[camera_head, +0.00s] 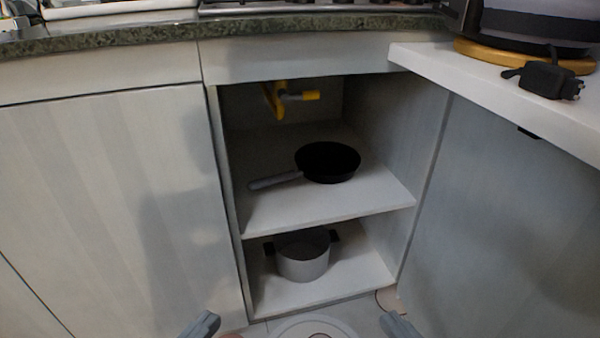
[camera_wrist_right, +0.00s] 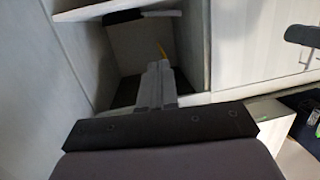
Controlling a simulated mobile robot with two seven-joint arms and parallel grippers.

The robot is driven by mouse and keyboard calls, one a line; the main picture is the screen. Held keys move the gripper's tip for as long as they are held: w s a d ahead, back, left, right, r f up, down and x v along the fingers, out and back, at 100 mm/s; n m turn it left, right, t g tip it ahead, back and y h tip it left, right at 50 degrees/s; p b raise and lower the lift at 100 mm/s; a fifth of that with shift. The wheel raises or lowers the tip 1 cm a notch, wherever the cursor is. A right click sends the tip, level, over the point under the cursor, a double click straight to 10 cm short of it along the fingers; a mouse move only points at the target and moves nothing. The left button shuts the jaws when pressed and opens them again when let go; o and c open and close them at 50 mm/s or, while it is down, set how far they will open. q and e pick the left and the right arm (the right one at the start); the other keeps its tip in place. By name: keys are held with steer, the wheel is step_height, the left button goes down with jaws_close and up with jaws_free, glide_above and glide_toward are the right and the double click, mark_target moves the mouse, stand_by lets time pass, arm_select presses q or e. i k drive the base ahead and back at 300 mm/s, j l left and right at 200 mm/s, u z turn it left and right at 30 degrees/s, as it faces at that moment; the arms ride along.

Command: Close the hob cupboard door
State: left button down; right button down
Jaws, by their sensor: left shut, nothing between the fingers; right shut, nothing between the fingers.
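The hob cupboard (camera_head: 330,212) stands open below the hob, its inside fully exposed. A grey panel (camera_head: 510,225) stands at the right side of the opening, below the white worktop; I cannot tell for sure whether it is the open door or a neighbouring front. My left gripper (camera_head: 203,325) and right gripper (camera_head: 398,325) show only at the bottom edge of the head view, apart from the cupboard. In the right wrist view the right gripper's fingers (camera_wrist_right: 155,84) are together and empty, pointing towards a recess. My left gripper is shut too.
A black frying pan (camera_head: 328,162) is on the upper shelf and a light pot (camera_head: 303,256) on the lower one. A yellow-handled valve (camera_head: 280,97) is at the back. A flat front (camera_head: 110,200) fills the left. The white worktop (camera_head: 490,85) juts out at right.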

mark_target(505, 242)
steer(key=z, duration=1.35)
